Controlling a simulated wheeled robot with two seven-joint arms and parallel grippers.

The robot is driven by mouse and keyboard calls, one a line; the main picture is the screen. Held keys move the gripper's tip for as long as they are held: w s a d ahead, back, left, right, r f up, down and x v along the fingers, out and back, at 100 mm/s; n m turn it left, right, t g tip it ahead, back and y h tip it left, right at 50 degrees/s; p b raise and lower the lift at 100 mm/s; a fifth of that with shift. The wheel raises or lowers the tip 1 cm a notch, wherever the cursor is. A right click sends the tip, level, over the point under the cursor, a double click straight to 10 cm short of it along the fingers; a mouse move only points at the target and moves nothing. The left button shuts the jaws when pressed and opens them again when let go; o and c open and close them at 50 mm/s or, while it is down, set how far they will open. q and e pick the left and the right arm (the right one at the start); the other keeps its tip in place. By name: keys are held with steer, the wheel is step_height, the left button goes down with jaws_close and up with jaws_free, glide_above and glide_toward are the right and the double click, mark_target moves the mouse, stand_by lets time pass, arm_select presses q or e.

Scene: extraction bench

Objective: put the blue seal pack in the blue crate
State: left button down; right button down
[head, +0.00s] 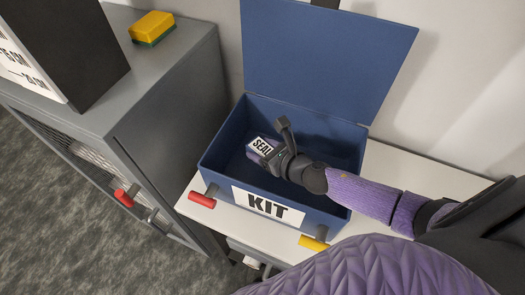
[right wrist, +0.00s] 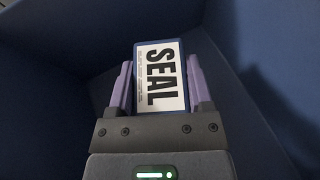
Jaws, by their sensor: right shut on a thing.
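The blue seal pack (head: 261,148) has a white label reading SEAL, and it also shows in the right wrist view (right wrist: 161,78). My right gripper (head: 268,153) is shut on it, with one purple finger on each side of the pack in the right wrist view (right wrist: 160,85). The blue crate (head: 222,165) carries a white KIT label and has its lid (head: 325,50) standing open at the back. In the head view the gripper and pack are within the crate's opening; I cannot tell whether the pack touches the floor. My left gripper is not in view.
The crate stands on a white bench (head: 410,175). A red handle (head: 202,200) and a yellow handle (head: 313,243) stick out at its front. A grey cabinet (head: 165,85) on the left bears a yellow and green sponge (head: 152,27) and a dark box (head: 85,50).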

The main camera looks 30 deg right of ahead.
steer(key=shift+f+b, duration=0.5)
steer(key=shift+b, duration=0.05)
jaws_free()
steer(key=shift+r, duration=0.2)
steer(key=shift+r+p, duration=0.6)
steer(key=shift+p, duration=0.15)
steer(key=v, duration=1.1)
steer(key=shift+s+d, duration=0.2)
steer(key=shift+s, duration=0.25)
